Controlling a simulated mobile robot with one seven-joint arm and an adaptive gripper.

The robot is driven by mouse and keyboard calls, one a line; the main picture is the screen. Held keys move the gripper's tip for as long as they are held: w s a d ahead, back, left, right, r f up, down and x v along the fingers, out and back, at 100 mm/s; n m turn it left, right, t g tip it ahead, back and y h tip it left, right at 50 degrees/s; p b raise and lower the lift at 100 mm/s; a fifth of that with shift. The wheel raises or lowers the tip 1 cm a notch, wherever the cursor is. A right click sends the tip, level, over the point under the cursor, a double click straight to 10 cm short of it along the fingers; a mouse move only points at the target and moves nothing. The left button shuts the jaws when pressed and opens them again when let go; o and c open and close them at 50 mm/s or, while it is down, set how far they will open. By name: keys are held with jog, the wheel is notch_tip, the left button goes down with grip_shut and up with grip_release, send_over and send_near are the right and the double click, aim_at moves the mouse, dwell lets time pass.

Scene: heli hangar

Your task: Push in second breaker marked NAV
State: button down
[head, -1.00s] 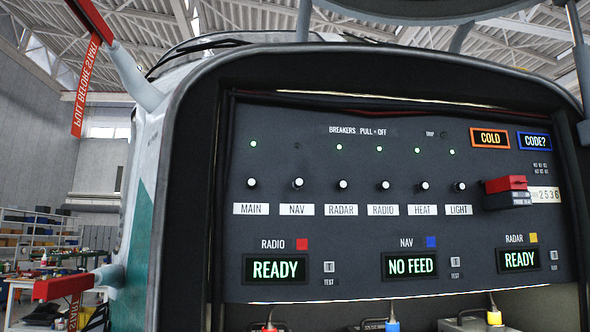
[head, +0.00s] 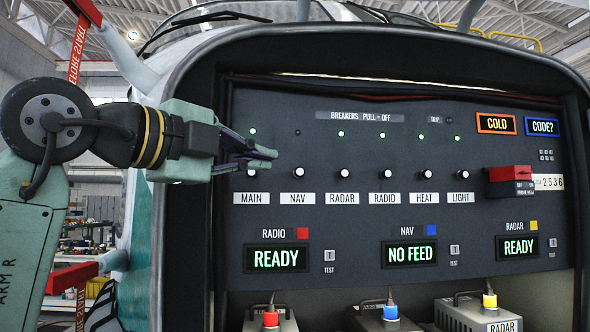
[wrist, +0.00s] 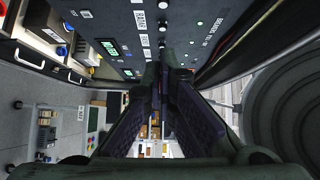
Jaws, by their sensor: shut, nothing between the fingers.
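The NAV breaker (head: 297,174) is the second knob from the left in the breaker row, above the label NAV (head: 298,198). The lamp (head: 297,133) above it is dark, while the other breaker lamps glow green. My gripper (head: 274,154) is shut and empty. In the head view its tip appears just left of and above the NAV knob, covering part of the MAIN breaker area. Its closed fingers (wrist: 163,75) also show in the wrist view, with the panel beyond. I cannot tell how far the tip is from the panel.
The RADAR breaker (head: 342,173) is to the right of NAV. Below, the NAV display (head: 410,254) reads NO FEED; the RADIO display (head: 276,258) and RADAR display (head: 517,247) read READY. A red guarded switch (head: 510,174) sits at right. Plugged boxes (head: 478,313) stand below the panel.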

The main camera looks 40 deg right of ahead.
jog(key=p, duration=0.3)
send_near(297, 171)
jog(key=s+d, duration=0.4)
jog(key=d, duration=0.1)
jog(key=shift+w+d+f+p, duration=0.15)
jog(key=shift+w+d+p, duration=0.3)
jog(key=shift+w+d, duration=0.45)
jog(key=shift+w+d+f, duration=0.15)
jog(key=shift+w+d, duration=0.2)
jog(key=shift+w, duration=0.25)
